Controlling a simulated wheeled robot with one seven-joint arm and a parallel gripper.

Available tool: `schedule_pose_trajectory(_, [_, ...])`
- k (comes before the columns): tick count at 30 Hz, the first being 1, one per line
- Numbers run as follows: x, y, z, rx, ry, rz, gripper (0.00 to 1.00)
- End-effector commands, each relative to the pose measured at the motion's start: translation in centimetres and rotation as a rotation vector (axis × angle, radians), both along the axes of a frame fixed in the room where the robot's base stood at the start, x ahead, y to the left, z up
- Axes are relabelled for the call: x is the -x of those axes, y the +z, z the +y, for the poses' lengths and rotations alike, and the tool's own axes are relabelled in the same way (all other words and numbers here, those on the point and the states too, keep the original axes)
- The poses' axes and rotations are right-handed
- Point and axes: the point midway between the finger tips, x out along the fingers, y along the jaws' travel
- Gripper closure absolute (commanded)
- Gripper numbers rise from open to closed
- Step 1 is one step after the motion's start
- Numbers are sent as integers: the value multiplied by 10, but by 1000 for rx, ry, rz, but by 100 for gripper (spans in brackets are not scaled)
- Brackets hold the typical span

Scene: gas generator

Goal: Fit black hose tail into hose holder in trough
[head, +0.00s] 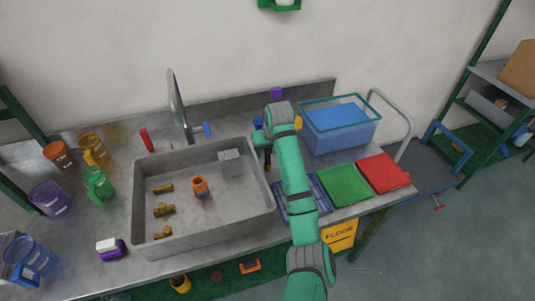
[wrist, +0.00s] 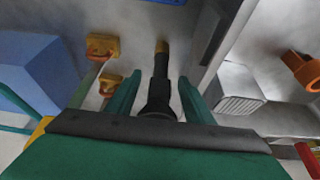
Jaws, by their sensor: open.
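The black hose tail (wrist: 160,75), a dark stem with a brass-coloured end, lies between the two green fingers of my gripper (wrist: 159,82) in the wrist view. The fingers are apart, with a gap on each side of the stem. In the head view my gripper (head: 266,141) is over the bench just right of the trough, partly hidden by my arm. The grey trough (head: 205,228) fills the middle of the bench. An orange holder (head: 200,187) stands inside it; it also shows at the right of the wrist view (wrist: 301,71).
Several brass fittings (head: 163,210) lie in the trough beside a grey ribbed block (head: 230,163). The trough wall (wrist: 207,50) is close to my gripper. A blue bin (head: 340,128) and green (head: 344,186) and red (head: 384,174) mats are to the right.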

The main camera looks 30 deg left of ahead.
Motion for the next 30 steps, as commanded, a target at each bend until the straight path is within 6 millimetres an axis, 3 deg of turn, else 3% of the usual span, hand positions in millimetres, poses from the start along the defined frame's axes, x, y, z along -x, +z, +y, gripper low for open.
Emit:
schedule_pose_trajectory(3, [0, 0, 0, 0, 0, 0, 55])
schedule_pose_trajectory(8, [0, 1, 0, 0, 0, 0, 93])
schedule_pose_trajectory(19, [0, 8, 0, -1, 1, -2, 94])
schedule_pose_trajectory(30, [0, 72, 1, -1, 0, -4, 94])
